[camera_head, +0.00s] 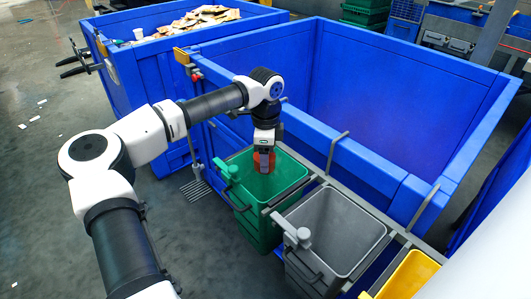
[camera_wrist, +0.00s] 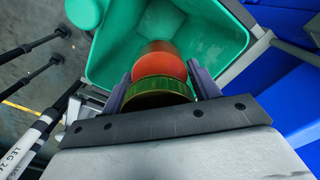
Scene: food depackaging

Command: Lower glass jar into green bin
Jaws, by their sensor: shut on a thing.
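The glass jar (camera_head: 264,163) looks reddish-orange and hangs below my gripper (camera_head: 264,150) in the head view. In the wrist view the jar (camera_wrist: 160,68) shows an orange-red body and a round yellow-green end near the gripper. The fingers of my gripper (camera_wrist: 161,80) stand on either side of it, shut on it. The green bin (camera_head: 242,201) is open, and the jar lies over its opening in both views. I cannot tell exactly how far the jar is below or above the rim. The bin's green inner wall (camera_wrist: 120,55) surrounds the jar in the wrist view.
A grey bin (camera_head: 335,225) and a yellow bin (camera_head: 408,275) stand in a row to the right of the green one. A large blue container (camera_head: 400,100) rises directly behind them. Another blue container (camera_head: 150,75) at the back left holds cardboard-like pieces.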

